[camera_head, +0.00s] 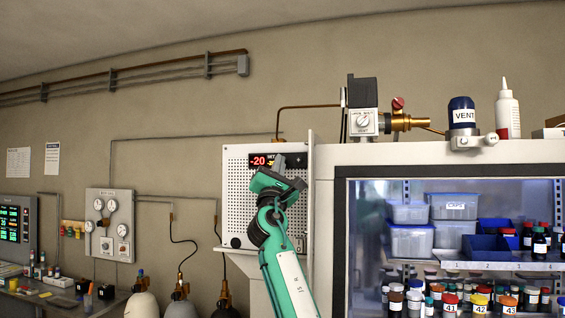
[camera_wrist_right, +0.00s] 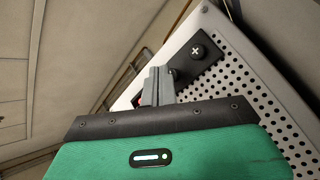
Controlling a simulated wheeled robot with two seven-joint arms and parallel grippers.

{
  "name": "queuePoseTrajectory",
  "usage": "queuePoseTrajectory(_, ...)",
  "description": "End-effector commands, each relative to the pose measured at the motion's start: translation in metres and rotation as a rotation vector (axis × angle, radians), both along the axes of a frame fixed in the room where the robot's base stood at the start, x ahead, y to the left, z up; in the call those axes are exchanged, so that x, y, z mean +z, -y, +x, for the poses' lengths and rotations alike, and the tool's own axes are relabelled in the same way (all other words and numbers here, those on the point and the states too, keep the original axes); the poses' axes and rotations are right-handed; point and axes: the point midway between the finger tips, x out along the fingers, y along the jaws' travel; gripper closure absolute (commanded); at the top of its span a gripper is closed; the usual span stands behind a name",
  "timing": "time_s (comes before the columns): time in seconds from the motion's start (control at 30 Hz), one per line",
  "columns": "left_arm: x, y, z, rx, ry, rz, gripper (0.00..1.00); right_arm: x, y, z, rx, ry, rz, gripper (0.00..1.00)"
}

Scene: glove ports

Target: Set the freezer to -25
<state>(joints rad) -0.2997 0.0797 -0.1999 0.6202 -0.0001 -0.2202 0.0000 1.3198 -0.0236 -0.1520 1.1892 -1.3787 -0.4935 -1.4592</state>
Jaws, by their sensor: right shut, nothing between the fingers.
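The freezer's control panel (camera_head: 235,190) is a white perforated plate at the left end of the cabinet. Its red display (camera_head: 258,160) reads -20; an amber readout beside it is partly covered by my right gripper (camera_head: 281,162). My right gripper is shut and empty, in front of the panel's upper part. In the right wrist view its closed fingers (camera_wrist_right: 157,82) point at a black button strip (camera_wrist_right: 208,62). A plus button (camera_wrist_right: 196,50) shows clear of the fingers. Another dark knob shows right at the fingertips; I cannot tell whether they touch. My left gripper is out of view.
The glass-fronted freezer cabinet (camera_head: 333,230) holds tubs and many capped bottles. On its top stand a valve assembly (camera_head: 363,120), a VENT bottle (camera_head: 462,115) and a white squeeze bottle (camera_head: 507,112). A gauge panel (camera_head: 110,225) hangs on the left wall.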

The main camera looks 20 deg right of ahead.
Motion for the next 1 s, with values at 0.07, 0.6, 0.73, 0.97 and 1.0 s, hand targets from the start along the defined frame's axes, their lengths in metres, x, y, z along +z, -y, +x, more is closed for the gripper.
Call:
queuePoseTrajectory(0.07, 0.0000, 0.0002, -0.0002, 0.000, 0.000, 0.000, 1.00, 0.0001, -0.0001, 0.0001, 0.000, 0.000, 0.000, 1.00)
queuePoseTrajectory(0.6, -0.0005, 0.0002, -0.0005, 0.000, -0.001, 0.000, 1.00, -0.0002, 0.0017, 0.0028, 0.001, 0.000, 0.001, 1.00)
queuePoseTrajectory(0.73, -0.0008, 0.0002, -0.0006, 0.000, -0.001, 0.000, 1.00, -0.0004, 0.0026, 0.0043, 0.001, -0.001, 0.001, 1.00)
queuePoseTrajectory(0.97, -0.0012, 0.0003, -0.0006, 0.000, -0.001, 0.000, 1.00, -0.0004, 0.0042, 0.0065, 0.000, -0.001, 0.000, 1.00)
queuePoseTrajectory(1.0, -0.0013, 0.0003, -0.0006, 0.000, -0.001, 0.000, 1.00, -0.0005, 0.0045, 0.0069, 0.001, -0.001, 0.001, 1.00)
